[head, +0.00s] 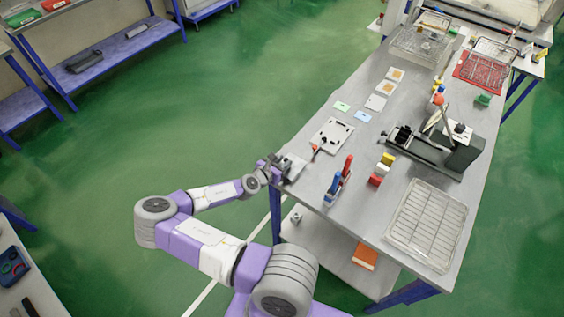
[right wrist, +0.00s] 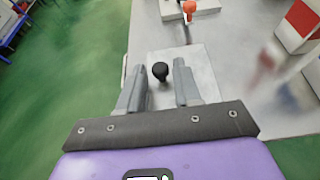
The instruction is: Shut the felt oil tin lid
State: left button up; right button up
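My right gripper (head: 283,166) is at the near-left edge of the grey workbench (head: 310,190). In the right wrist view, the right gripper (right wrist: 160,80) is open. A round black knob (right wrist: 160,71) shows between its fingers, with a gap on each side. Behind the knob lies a pale grey square plate (right wrist: 200,72), perhaps the lid of the felt oil tin. Its hinge and how far it stands open cannot be made out. In the head view, the gripper partly hides the pale plate (head: 297,168). My left gripper is not in view.
An orange-red knob (right wrist: 189,6) stands beyond the plate. Blue and red upright tools (head: 340,180) stand right of the gripper. A white plate (head: 332,135) lies behind. A wire rack tray (head: 428,222) lies at the right. Green floor is free left of the bench.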

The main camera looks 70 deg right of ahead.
jog(key=shift+o, duration=0.7)
jog(key=v, duration=0.7)
jog(key=shift+a, duration=0.25)
jog(key=shift+w+r, duration=0.1)
